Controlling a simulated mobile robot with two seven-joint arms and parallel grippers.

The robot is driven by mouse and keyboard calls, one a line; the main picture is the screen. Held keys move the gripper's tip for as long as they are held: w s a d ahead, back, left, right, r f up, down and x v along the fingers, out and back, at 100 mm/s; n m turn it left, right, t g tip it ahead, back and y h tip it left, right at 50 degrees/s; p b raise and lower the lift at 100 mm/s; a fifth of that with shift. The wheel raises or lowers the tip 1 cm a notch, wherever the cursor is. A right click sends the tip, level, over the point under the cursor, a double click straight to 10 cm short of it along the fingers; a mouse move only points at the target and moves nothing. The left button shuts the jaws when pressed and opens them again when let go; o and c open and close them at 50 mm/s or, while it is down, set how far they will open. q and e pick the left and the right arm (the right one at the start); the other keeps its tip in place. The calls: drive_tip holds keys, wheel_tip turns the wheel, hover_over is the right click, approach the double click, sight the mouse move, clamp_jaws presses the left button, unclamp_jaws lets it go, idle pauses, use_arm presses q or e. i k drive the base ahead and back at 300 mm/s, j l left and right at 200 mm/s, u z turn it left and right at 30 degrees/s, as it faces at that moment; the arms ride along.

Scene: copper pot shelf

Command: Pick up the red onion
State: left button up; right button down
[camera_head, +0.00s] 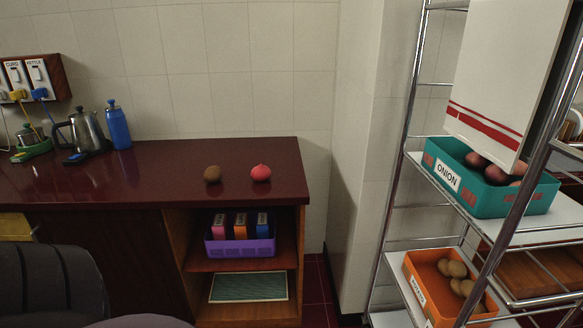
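A red onion (260,173), round and pinkish red with a small tip on top, sits on the dark red counter (150,185) near its right end. A brown round item (212,174), which looks like a potato, sits just left of it, apart from it. Neither of my grippers shows in the head view.
A metal rack at right holds a teal crate (449,178) labelled ONION with dark reddish onions and, lower, an orange crate (415,289) with potatoes. A kettle (83,130) and blue bottle (118,127) stand at the counter's back left. A dark chair (50,285) stands in front.

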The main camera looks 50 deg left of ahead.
sight(261, 173)
drive_tip(key=u, duration=1.75)
drive_tip(key=i+j, duration=0.45)
drive_tip(key=i+j+u, duration=0.1)
drive_tip(key=i+j, duration=0.35)
drive_tip(key=i, duration=0.15)
